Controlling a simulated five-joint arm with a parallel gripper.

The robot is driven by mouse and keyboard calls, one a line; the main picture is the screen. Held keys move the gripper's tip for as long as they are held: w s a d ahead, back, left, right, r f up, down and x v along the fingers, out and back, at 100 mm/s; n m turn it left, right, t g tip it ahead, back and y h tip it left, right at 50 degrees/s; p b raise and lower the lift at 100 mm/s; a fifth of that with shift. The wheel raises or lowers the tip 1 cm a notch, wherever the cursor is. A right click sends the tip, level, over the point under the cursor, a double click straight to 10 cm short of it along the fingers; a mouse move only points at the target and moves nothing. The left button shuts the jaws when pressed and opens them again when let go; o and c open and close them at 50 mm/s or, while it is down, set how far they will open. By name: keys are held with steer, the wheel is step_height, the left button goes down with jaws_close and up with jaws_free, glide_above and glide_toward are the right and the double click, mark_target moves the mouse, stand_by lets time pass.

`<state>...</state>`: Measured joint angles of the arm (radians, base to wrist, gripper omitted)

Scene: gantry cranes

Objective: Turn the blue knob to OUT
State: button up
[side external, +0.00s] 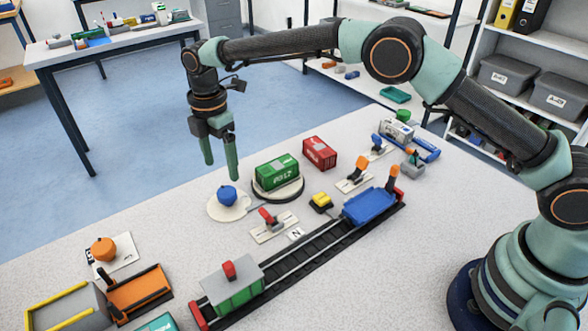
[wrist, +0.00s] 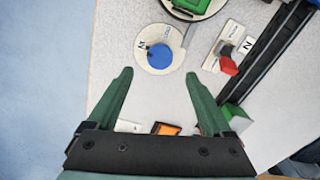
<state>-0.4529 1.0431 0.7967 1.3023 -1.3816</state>
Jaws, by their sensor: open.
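The blue knob (side external: 227,196) stands on a round cream plate (side external: 214,210) on the table, left of the green container. It also shows in the wrist view (wrist: 159,55), on its plate (wrist: 149,35), with small dark lettering near the plate's rim that I cannot read surely. The knob's pointing direction is not clear. My gripper (side external: 220,170) hangs with fingers down above the knob, open and empty. In the wrist view my gripper (wrist: 160,73) has its two fingertips apart, either side of the knob's line and a little short of it. Neither finger appears to touch it.
A green container (side external: 276,172) sits on a dark round turntable beside the plate. A red lever (side external: 266,216) and a track (side external: 300,255) with a green wagon (side external: 232,287) lie nearer. An orange knob (side external: 103,249) is at left. The table around the blue knob's left is clear.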

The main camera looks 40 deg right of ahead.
mark_target(226, 191)
step_height(226, 191, down, 7)
steer(key=shift+f, duration=0.2)
steer(key=shift+c, duration=0.3)
jaws_close()
